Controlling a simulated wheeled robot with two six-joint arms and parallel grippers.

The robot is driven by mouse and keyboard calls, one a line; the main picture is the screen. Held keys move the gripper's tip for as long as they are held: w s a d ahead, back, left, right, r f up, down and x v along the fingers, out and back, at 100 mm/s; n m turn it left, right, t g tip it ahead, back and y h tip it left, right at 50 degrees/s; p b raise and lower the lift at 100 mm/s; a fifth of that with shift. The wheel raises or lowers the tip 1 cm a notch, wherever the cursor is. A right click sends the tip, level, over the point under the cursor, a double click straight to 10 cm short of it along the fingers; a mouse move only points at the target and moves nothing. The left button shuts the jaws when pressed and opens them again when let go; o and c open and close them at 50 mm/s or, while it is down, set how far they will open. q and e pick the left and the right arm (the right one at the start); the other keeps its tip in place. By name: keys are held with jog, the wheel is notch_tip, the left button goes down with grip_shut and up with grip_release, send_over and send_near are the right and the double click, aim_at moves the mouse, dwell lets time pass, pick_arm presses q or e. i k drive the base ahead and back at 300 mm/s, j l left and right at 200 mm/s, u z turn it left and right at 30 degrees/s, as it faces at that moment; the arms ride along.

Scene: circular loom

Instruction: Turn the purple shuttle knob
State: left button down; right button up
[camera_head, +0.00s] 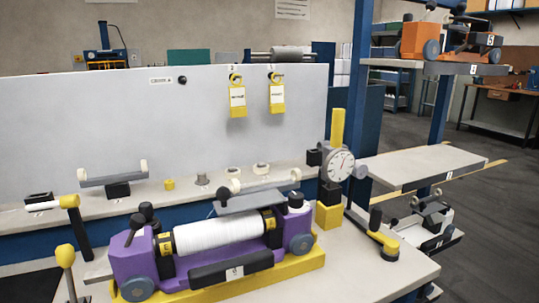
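The purple shuttle (128,262) lies along a yellow base (285,268) at the front of the table. It holds a white roll (218,234) between yellow-and-black collars. Dark knobs (138,221) stand on its left end, and a dark cap (296,199) is on its right end. Grey round discs (301,243) sit low on its near side, with a black bar bearing a small label between them. I cannot tell which of these parts is the knob meant. Neither of my grippers shows in this view.
A dial gauge (338,163) on a yellow-and-black post stands right of the shuttle. A black-and-yellow crank handle (383,236) is on the table at right. Yellow-topped levers (65,257) rise at left. Yellow tags (237,97) hang on the grey panel behind. A grey shelf (425,166) juts out at right.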

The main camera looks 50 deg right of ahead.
aim_at(295, 200)
jog(key=z, duration=1.65)
